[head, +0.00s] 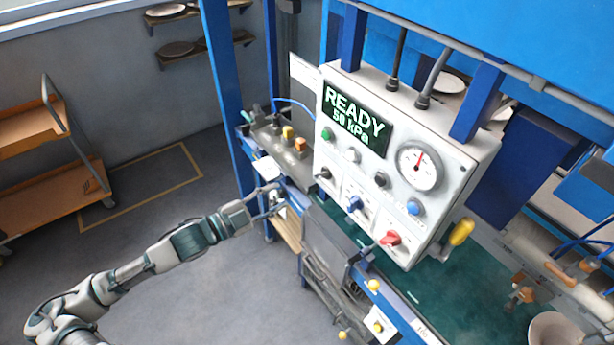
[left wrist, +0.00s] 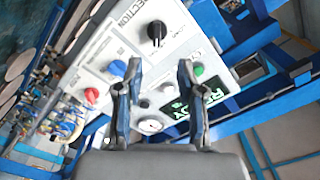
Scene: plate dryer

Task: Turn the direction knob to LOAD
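The control panel (head: 347,185) is a white box with a green-lettered screen reading READY 50 kPa. The black direction knob (head: 324,173) is at its lower left. In the left wrist view the black knob (left wrist: 156,31) stands beside printed lettering that reads DIRECTION. I cannot read which position it points to. My left gripper (head: 280,198) is to the left of the panel and below the knob, apart from it. In the left wrist view my left gripper (left wrist: 160,66) is open and empty, with the knob beyond the gap between its fingers. My right gripper is not in view.
A blue knob (head: 354,203), a red knob (head: 391,238), a gauge (head: 420,168) and a yellow handle (head: 461,231) are on or near the panel. A blue post (head: 222,90) stands behind my left arm. Open floor (head: 215,275) lies at left, with a shelf cart (head: 50,190) beyond.

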